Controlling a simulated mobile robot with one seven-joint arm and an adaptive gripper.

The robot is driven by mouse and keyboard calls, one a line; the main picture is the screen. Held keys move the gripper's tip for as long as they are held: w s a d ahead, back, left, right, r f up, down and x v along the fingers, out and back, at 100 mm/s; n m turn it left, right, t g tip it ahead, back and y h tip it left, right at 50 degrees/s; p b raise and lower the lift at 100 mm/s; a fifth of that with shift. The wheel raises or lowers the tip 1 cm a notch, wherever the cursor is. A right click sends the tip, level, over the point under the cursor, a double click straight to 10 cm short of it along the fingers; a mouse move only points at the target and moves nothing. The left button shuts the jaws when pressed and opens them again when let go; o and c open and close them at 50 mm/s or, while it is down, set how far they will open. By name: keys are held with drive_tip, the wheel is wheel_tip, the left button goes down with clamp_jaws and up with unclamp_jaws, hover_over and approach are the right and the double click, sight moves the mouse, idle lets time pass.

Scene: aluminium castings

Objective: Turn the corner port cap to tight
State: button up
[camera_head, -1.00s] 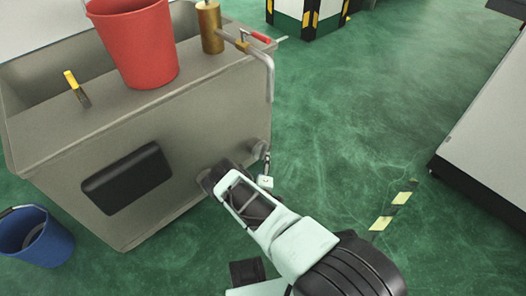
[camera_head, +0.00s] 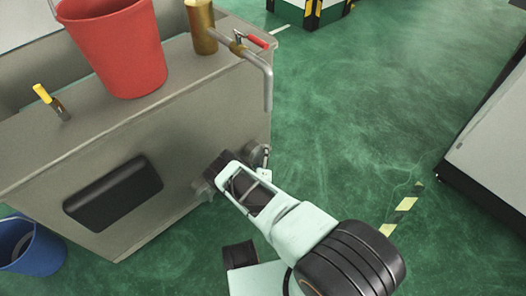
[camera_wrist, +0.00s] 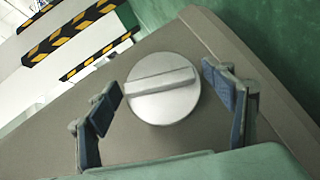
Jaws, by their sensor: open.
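The port cap (camera_wrist: 162,88) is a round silver disc with a raised straight bar across its face, in the middle of the wrist view. Its bar is slightly tilted, right end higher. It sits near a corner of the grey panel. My gripper (camera_wrist: 163,96) is open, one finger on each side of the cap, with visible gaps; I cannot tell the depth to it. In the head view my gripper (camera_head: 219,168) is at the lower right of the tank's front and hides much of the area around the cap.
The grey tank (camera_head: 110,140) carries a red bucket (camera_head: 118,50), a brass cylinder (camera_head: 201,28), a bent pipe with a red handle (camera_head: 256,66) and a yellow-handled tool (camera_head: 48,100). A black panel (camera_head: 115,193) is on its front. A blue bucket (camera_head: 35,250) stands left.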

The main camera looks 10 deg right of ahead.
drive_tip(key=shift+w+f, duration=0.1)
drive_tip(key=shift+w, duration=0.3)
drive_tip(key=c, duration=0.9)
